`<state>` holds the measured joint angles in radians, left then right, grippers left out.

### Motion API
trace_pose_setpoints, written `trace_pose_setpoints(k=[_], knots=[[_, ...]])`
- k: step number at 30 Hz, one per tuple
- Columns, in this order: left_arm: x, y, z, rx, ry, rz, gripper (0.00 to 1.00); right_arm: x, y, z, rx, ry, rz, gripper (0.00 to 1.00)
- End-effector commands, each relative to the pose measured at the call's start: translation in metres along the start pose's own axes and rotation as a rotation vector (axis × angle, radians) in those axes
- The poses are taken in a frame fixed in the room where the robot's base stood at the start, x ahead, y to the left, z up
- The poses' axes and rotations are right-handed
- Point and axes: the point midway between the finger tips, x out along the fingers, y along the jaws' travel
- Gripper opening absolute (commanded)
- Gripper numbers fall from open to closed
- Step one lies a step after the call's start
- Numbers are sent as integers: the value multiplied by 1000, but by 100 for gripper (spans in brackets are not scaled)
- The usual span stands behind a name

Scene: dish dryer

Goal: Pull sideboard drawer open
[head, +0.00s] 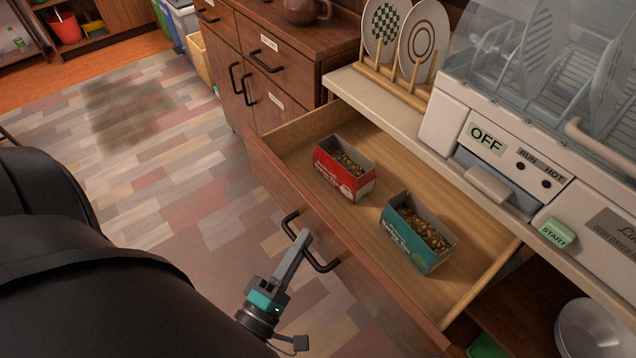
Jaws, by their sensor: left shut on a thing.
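The sideboard drawer (340,250) stands pulled out under the counter, with its wooden inside open to view. Its black bar handle (322,266) is on the front panel. My left gripper (302,240) is at the handle, its finger reaching up against the bar, and is shut on it. A red box (345,171) and a teal box (417,233), both with small brown pieces in them, stand upright in the drawer. My right gripper is not in view.
The dish dryer (500,140) sits on the counter above the drawer, with its OFF sign and green START button (558,233). A plate rack (385,82) holds two plates. A wooden cabinet (262,60) stands beyond the drawer. The floor (170,170) at left is clear.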

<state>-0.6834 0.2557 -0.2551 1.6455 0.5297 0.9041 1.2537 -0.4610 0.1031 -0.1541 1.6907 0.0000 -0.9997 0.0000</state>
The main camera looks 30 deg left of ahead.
Motion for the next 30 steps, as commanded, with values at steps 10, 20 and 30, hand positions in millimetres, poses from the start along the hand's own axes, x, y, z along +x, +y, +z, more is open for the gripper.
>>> trace_pose_setpoints(k=[10,20,30], knots=[[-8,1,-2,-1,-3,-2,0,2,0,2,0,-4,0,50],[-7,1,-2,-1,-2,-2,27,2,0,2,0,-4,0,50],[-7,1,-2,0,-1,0,27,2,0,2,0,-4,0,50]])
